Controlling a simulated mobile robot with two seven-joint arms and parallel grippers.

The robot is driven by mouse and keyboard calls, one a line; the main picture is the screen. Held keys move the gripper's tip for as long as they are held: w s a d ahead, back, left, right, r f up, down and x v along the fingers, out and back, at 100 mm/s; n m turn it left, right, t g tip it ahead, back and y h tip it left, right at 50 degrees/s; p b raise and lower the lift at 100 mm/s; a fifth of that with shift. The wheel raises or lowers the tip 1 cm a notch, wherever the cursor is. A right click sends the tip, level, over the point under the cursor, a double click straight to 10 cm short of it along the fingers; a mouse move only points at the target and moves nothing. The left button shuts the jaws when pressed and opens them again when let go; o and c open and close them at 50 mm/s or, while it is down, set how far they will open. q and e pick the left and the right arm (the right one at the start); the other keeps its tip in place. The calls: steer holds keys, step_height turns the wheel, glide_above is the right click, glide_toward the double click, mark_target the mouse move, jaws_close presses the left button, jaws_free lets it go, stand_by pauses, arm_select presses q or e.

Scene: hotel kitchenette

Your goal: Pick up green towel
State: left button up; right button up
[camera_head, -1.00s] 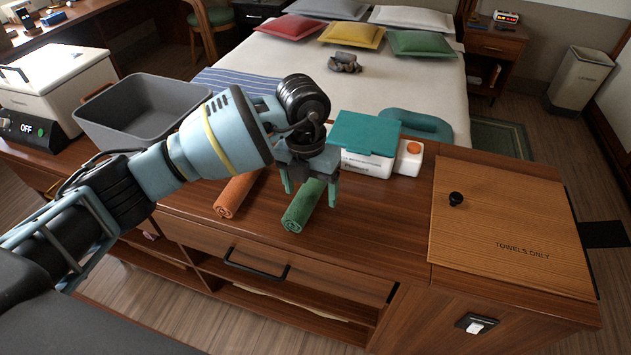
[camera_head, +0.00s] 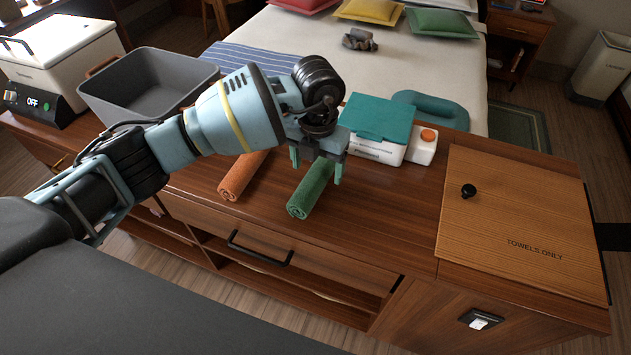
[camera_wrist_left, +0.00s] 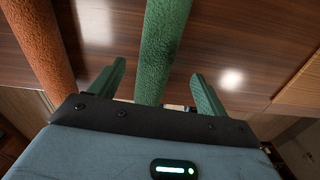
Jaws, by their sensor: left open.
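The green towel (camera_head: 310,190) is a rolled cylinder lying on the brown wooden counter. It also shows in the left wrist view (camera_wrist_left: 164,45), running between the two finger lines. My left gripper (camera_head: 316,172) is open over the far part of the towel, one finger on each side. In the left wrist view the left gripper (camera_wrist_left: 160,88) shows both fingers apart with the towel between them and no clear contact. The towel's far end is hidden behind the gripper. My right gripper is in neither view.
A rolled orange towel (camera_head: 243,175) lies parallel, just left. A white box with a teal lid (camera_head: 378,117) stands close behind on the right. A grey bin (camera_head: 150,85) is at the left. A wooden lid marked "TOWELS ONLY" (camera_head: 515,215) is at the right. The counter right of the towel is clear.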

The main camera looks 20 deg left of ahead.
mark_target(316, 175)
arm_select(q)
step_height(316, 175, down, 5)
steer(key=shift+a+r, duration=0.15)
steer(key=shift+r, duration=0.05)
steer(key=shift+c, duration=0.2)
steer(key=c, duration=1)
steer(key=shift+c, duration=0.2)
steer(key=shift+r, duration=0.15)
steer(key=shift+r, duration=0.5)
step_height(316, 175, up, 2)
steer(key=shift+r, duration=0.2)
steer(key=s+a, duration=0.1)
steer(key=s, duration=0.4)
steer(key=s+a+r, duration=0.1)
steer(key=s, duration=0.4)
steer(key=s+a, duration=0.2)
steer(key=s, duration=0.3)
steer(key=shift+s+r, duration=0.2)
steer(key=shift+s, duration=0.1)
